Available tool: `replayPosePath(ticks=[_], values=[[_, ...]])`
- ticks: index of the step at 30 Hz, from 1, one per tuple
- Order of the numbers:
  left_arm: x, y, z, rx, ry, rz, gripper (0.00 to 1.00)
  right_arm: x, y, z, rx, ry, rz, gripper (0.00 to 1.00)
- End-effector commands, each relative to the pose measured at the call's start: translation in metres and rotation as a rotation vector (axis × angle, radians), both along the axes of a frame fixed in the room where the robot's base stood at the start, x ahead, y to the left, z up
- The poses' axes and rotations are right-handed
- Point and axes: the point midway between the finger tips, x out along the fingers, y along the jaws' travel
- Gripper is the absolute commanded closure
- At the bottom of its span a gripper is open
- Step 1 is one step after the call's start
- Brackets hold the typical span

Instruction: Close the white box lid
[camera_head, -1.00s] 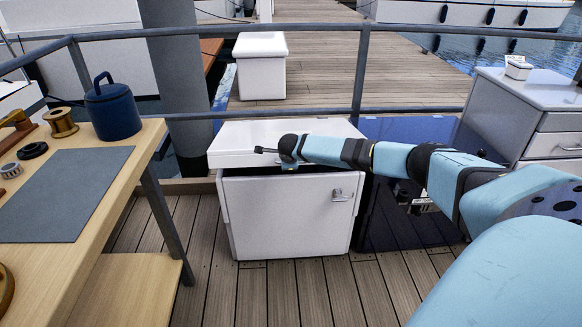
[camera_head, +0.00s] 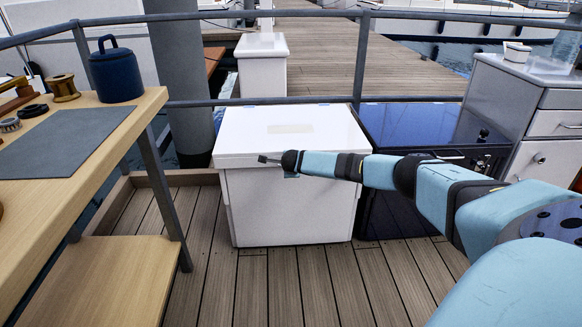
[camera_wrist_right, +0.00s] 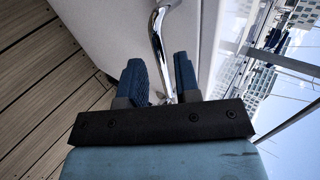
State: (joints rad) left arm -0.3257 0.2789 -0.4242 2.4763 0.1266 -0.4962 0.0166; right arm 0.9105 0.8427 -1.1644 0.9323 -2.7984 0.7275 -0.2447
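The white box (camera_head: 285,210) stands on the deck in the middle of the head view. Its white lid (camera_head: 240,130) lies flat or nearly flat on top, with no dark gap showing along the visible front edge. My right gripper (camera_head: 272,159) is at the box's upper front, by the lid's front edge. In the right wrist view its two blue fingers (camera_wrist_right: 160,78) are apart, with the chrome handle (camera_wrist_right: 158,40) reaching down between or just beyond them. Contact with the handle cannot be told. My arm hides the handle in the head view. My left gripper is not in view.
A wooden table (camera_head: 120,125) with a grey mat and a blue pot (camera_head: 116,75) is at the left. A dark glossy box (camera_head: 420,125) stands right of the white box, and a drawer cabinet (camera_head: 530,110) is farther right. A metal railing (camera_head: 480,14) runs behind. Deck in front is clear.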

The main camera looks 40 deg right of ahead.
Motion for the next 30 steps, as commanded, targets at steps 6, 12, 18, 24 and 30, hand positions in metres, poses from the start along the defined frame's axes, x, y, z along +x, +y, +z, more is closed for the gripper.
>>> replayPosePath(ticks=[6, 12, 18, 24, 30], values=[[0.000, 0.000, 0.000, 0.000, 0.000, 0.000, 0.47, 0.000, -0.001, 0.001, -0.002, -0.001, -0.001, 0.62], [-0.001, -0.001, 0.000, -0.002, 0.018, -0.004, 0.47, -0.001, -0.001, 0.005, -0.002, -0.001, -0.001, 0.62], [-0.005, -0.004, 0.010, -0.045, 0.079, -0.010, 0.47, -0.021, 0.015, 0.027, -0.003, 0.000, 0.003, 0.62], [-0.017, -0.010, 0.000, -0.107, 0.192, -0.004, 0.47, -0.049, 0.039, 0.055, -0.003, 0.000, 0.003, 0.62], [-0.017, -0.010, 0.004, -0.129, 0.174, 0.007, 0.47, -0.071, 0.059, 0.075, -0.002, -0.001, 0.002, 0.62]])
